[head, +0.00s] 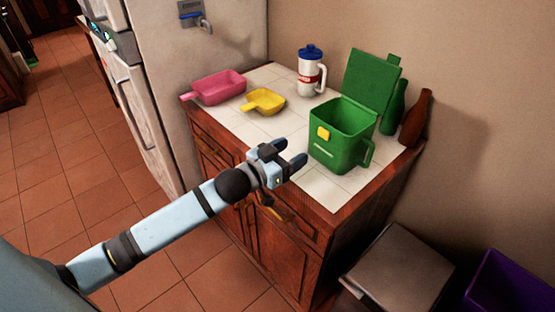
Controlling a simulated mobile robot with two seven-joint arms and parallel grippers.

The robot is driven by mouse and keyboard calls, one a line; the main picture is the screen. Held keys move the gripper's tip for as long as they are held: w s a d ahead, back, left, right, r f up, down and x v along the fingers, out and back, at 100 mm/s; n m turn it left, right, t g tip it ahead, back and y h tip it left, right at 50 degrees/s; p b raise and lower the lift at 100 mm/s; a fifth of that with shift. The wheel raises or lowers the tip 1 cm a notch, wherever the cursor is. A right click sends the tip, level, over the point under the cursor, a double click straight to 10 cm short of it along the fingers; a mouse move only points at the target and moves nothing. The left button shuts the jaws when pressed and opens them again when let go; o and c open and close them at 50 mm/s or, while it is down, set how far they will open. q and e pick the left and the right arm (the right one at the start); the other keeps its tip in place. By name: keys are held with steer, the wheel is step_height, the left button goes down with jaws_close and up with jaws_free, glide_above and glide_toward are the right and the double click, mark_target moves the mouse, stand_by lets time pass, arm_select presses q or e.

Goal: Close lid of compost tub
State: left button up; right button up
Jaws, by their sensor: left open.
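The green compost tub (339,152) stands upright on the white tiled counter, with a yellow label on its front and a handle at its right. Its green lid (370,83) is raised, standing up at the back of the tub, so the tub's mouth is open. My left gripper (300,152) is open and empty, in front of and to the left of the tub, near the counter's front edge. Its fingers point towards the tub; I cannot tell whether they touch it. My right gripper is not in view.
A pink scoop (219,87), a yellow scoop (264,101) and a white jug with a blue lid (311,72) stand left of the tub. Green (393,108) and brown (415,117) bottles stand close at its right. A grey-topped box (401,271) and purple bin (508,285) are below right.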

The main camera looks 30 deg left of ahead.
arm_select(q)
steer(key=shift+v, duration=2.1)
